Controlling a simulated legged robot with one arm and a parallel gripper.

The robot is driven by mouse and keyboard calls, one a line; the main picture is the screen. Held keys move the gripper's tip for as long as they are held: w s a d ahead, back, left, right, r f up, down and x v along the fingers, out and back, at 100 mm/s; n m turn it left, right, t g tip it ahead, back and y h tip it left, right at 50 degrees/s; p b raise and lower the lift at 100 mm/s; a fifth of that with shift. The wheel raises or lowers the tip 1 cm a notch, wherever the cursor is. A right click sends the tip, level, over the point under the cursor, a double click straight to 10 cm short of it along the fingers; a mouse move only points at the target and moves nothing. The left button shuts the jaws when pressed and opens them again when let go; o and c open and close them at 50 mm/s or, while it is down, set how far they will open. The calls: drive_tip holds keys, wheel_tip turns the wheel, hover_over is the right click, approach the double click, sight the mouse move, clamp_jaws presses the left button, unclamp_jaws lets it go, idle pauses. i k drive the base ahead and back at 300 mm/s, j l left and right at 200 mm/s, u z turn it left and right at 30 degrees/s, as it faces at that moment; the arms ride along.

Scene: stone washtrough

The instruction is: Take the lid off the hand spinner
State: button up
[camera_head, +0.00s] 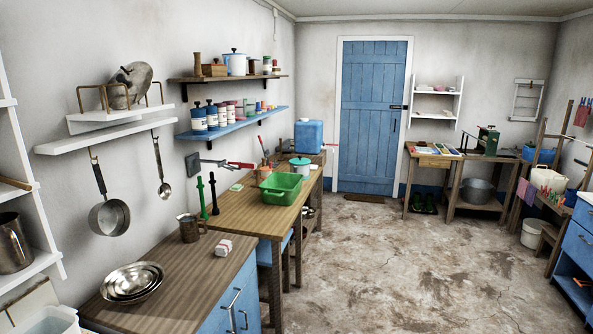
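A white round vessel with a teal lid (300,161) stands toward the far end of the wooden bench along the left wall. It looks most like the hand spinner, but it is small here and I cannot be sure. The lid sits on top of it, with a small dark knob. My gripper is not in view.
A nearer counter (172,277) holds metal bowls (132,282) and a jug (190,228). The stone floor (385,255) is wide and clear up to the blue door (375,112). Shelves hang above the bench.

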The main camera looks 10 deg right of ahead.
sight(299, 161)
drive_tip(key=i+l+z, duration=0.35)
drive_tip(key=i, duration=0.55)
drive_tip(key=i+z, duration=0.3)
drive_tip(key=i, duration=2.4)
drive_tip(key=i+u, duration=0.15)
drive_tip(key=i, duration=0.3)
drive_tip(key=i+l+u, duration=0.1)
drive_tip(key=i, duration=0.35)
drive_tip(key=i+l+u, duration=0.15)
drive_tip(key=i, duration=0.3)
drive_tip(key=i+l+u, duration=0.15)
drive_tip(key=i, duration=0.3)
drive_tip(key=i+l+u, duration=1.35)
drive_tip(key=k+l, duration=0.1)
